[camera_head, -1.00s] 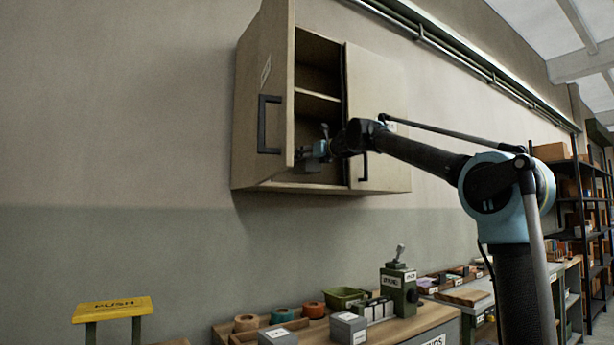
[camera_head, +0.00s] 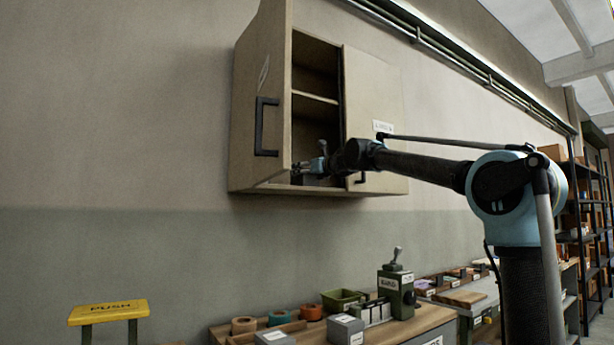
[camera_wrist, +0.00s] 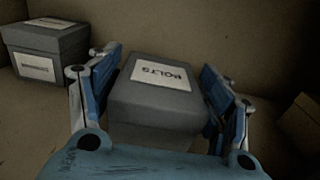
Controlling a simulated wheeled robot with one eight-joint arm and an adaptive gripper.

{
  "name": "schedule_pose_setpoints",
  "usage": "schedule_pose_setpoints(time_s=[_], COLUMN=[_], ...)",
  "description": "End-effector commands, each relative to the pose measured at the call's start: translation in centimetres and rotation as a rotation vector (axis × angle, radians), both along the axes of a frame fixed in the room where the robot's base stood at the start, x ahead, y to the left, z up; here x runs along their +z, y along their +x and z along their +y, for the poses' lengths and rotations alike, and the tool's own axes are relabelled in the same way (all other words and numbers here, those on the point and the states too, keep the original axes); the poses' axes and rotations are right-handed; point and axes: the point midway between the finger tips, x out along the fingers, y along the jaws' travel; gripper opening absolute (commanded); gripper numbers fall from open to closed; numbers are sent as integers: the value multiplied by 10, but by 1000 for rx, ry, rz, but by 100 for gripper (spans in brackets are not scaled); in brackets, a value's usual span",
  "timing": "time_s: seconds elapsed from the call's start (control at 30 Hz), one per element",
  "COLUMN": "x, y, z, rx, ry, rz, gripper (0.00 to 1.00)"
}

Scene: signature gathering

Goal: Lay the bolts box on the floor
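The bolts box (camera_wrist: 152,100) is a grey lidded box with a white BOLTS label on top, seen upside down in the wrist view. It stands on the cabinet (camera_head: 262,110) shelf. My gripper (camera_wrist: 160,72) reaches into the cabinet with one blue finger on each side of the box. The fingers are spread, with a narrow gap on the left; the right finger is very close to the box, and I cannot tell whether it touches. In the head view my gripper (camera_head: 312,166) is in the lower compartment, and the box cannot be made out there.
Another grey labelled box (camera_wrist: 45,50) stands to the left in the wrist view, and a brown box edge (camera_wrist: 302,118) shows at right. The cabinet's left door (camera_head: 268,125) is open. Below stands a workbench (camera_head: 425,320) with tools and boxes, and a yellow PUSH stand (camera_head: 108,312).

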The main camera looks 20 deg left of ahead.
Motion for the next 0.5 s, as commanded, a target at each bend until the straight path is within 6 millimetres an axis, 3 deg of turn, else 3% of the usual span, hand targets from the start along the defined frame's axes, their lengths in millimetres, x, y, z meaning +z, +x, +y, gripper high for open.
schedule_pose_setpoints(time_s=[0.5], x=[2], y=[-2], z=[-3], rx=[0], ry=[0], rz=[0], gripper=[85])
